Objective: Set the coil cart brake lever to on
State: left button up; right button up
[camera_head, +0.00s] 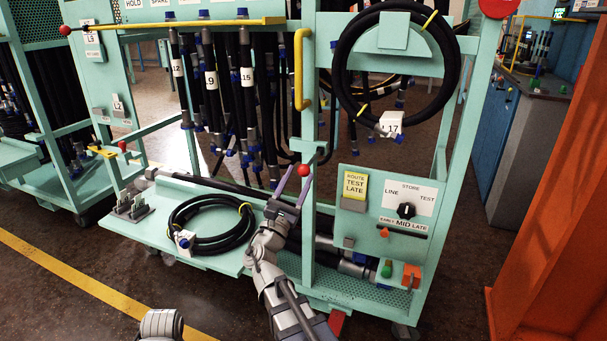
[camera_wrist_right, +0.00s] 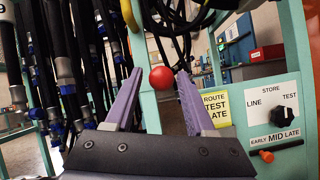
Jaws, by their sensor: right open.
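The teal coil cart (camera_head: 345,290) stands in front of me. A red ball knob (camera_head: 304,171) sits at its middle post, and it also shows in the right wrist view (camera_wrist_right: 162,78). I see no label marking it as the brake lever, and its on and off positions cannot be read. My right gripper (camera_head: 296,176) is open and points up at the knob. In the right wrist view its purple fingers (camera_wrist_right: 158,85) stand apart, with the knob between them in the picture. Contact cannot be confirmed. My left gripper is out of view.
A coiled hose (camera_head: 210,247) lies on the cart's shelf; another coil (camera_head: 340,70) hangs above. The control panel (camera_head: 388,215) with a black dial (camera_head: 406,210) is right of my gripper. Hanging hoses (camera_head: 246,110) crowd behind it. An orange post (camera_head: 550,220) stands far right.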

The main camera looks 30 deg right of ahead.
jog(key=shift+b+v, duration=0.3)
jog(key=shift+v, duration=0.75)
jog(key=s+a+f+m+g+y, duration=0.2)
jog(key=f+m+g, duration=0.15)
jog(key=f, duration=0.25)
jog(key=s+a+f+m+g+y, duration=0.1)
jog(key=s+f+m+g+y, duration=0.15)
jog(key=f+m, duration=0.35)
jog(key=s+a+f+m+g+y, duration=0.2)
jog(key=f+m+y, duration=0.1)
jog(key=f, duration=0.4)
jog(key=s+a+f+m+g+y, duration=0.3)
jog(key=s+a+f+y, duration=0.25)
jog(key=a, duration=0.45)
jog(key=s+a+f+m+g+y, duration=0.2)
jog(key=s+a+f+g+y, duration=0.15)
jog(key=s+a+f, duration=0.5)
notch_tip(320, 180, up, 39)
jog(key=w+a+y+p, duration=0.1)
jog(key=a+p, duration=0.2)
jog(key=p, duration=3.5)
jog(key=shift+w+p, duration=0.2)
jog(key=shift+p, duration=0.15)
